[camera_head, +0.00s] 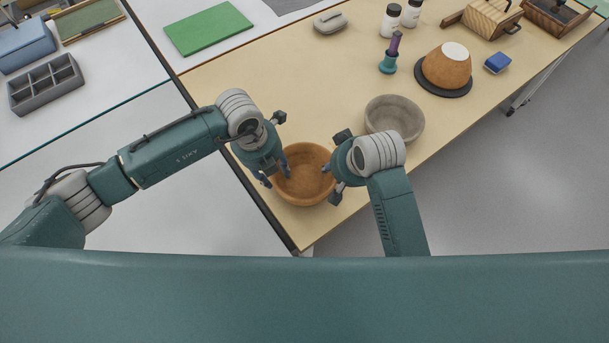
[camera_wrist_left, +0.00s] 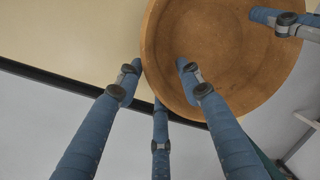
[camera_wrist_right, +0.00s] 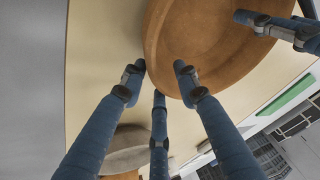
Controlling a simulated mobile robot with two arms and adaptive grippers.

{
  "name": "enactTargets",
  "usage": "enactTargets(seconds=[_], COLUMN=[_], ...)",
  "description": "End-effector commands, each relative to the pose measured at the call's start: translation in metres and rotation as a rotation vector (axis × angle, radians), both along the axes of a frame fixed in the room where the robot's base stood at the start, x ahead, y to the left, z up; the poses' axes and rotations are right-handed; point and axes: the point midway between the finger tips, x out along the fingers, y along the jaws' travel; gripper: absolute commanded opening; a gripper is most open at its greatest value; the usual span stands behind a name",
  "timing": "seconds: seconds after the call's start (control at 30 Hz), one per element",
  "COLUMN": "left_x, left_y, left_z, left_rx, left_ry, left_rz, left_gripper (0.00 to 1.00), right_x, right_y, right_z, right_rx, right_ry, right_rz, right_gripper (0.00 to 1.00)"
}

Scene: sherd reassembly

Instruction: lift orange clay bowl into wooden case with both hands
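The orange clay bowl (camera_head: 305,182) is near the front left corner of the table, its mouth facing up. My left gripper (camera_head: 276,173) is at its left rim and my right gripper (camera_head: 340,172) at its right rim. In the left wrist view, the fingers (camera_wrist_left: 158,72) straddle the bowl's rim (camera_wrist_left: 262,103), one inside and one outside, with a gap between them. The right wrist view shows the same, with fingers (camera_wrist_right: 160,72) around the rim (camera_wrist_right: 235,75). A wooden case (camera_head: 490,17) of striped wood stands at the far right. I cannot tell whether the bowl touches the table.
Further back are an upturned orange pot (camera_head: 447,70) on a dark disc, a blue block (camera_head: 497,63), a teal-purple tool (camera_head: 389,58), jars (camera_head: 391,20) and a dark brown wooden box (camera_head: 553,18). The table's left edge is close.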

Motion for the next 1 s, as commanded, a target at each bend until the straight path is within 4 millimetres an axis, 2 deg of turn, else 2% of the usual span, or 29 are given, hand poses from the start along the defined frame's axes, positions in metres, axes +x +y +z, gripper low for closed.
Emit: enactTargets(seconds=[0.03, 0.1, 0.13, 0.17, 0.63, 1.0], left_x=[0.000, 0.000, 0.000, 0.000, 0.000, -0.001], left_y=[0.000, 0.000, 0.000, 0.000, 0.000, -0.001], left_z=[0.000, 0.000, 0.000, 0.000, 0.005, 0.040], left_rx=[0.000, 0.000, 0.000, 0.000, 0.000, 0.000], left_ry=[0.000, 0.000, 0.000, 0.000, 0.000, 0.000], left_rz=[0.000, 0.000, 0.000, 0.000, -0.003, -0.004], left_gripper=[0.22, 0.08, 0.02, 0.00, 0.00, 0.00], right_x=[0.000, 0.000, 0.000, 0.000, 0.001, 0.001], right_y=[0.000, 0.000, 0.000, 0.000, 0.001, 0.001], right_z=[0.000, 0.000, 0.000, 0.000, 0.006, 0.042], right_rx=[0.000, 0.000, 0.000, 0.000, 0.002, 0.002], right_ry=[0.000, 0.000, 0.000, 0.000, -0.003, -0.004], right_rz=[0.000, 0.000, 0.000, 0.000, 0.001, 0.001], right_gripper=[0.16, 0.02, 0.00, 0.00, 0.00, 0.00])
